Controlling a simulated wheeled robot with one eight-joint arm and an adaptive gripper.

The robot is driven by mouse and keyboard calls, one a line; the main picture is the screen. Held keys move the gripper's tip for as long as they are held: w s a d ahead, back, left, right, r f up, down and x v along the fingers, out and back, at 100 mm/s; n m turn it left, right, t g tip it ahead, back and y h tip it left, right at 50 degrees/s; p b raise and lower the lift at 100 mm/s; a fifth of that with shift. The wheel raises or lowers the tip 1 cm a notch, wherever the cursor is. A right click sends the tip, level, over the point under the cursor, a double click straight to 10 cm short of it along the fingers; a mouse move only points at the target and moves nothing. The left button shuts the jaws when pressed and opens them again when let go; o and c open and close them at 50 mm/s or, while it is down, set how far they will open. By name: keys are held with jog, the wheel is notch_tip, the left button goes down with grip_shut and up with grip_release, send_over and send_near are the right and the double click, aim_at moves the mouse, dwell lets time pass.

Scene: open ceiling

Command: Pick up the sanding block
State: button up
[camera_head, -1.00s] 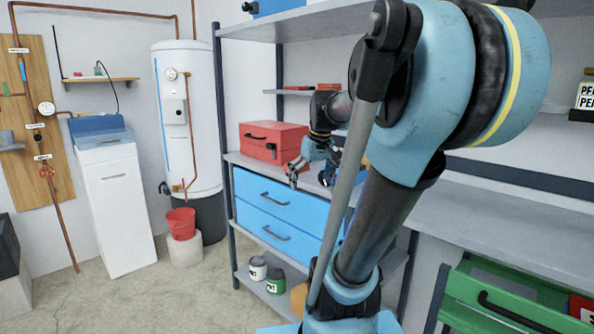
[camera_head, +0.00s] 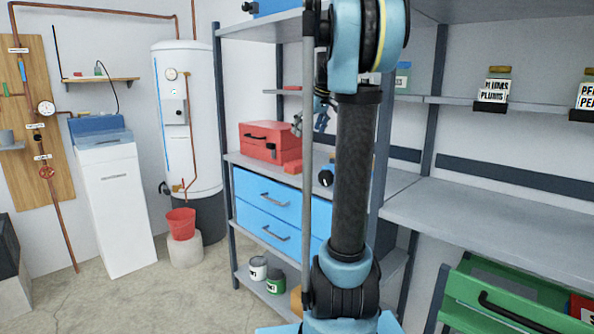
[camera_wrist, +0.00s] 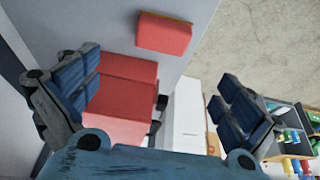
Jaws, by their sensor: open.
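A small red block, which looks like the sanding block (camera_head: 292,167), lies on the shelf top just right of the red toolbox. In the wrist view the sanding block (camera_wrist: 164,34) is near the top, with a thin tan edge, close to the shelf edge. My gripper (camera_head: 310,118) is raised above and behind it, partly hidden by my arm. In the wrist view my gripper (camera_wrist: 150,105) has its fingers wide apart and empty. The block lies beyond the line between the fingertips and is not touched.
The red toolbox (camera_head: 262,141) stands beside the block and shows between my fingers in the wrist view. Blue drawers (camera_head: 265,195) are below. An upper shelf (camera_head: 265,26) and grey uprights bound the space. Jars (camera_head: 494,88) stand at right.

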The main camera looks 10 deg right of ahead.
aim_at(297, 162)
jog(key=x, duration=1.5)
jog(key=shift+s+f, duration=0.1)
jog(key=shift+f, duration=0.3)
jog(key=c, duration=1)
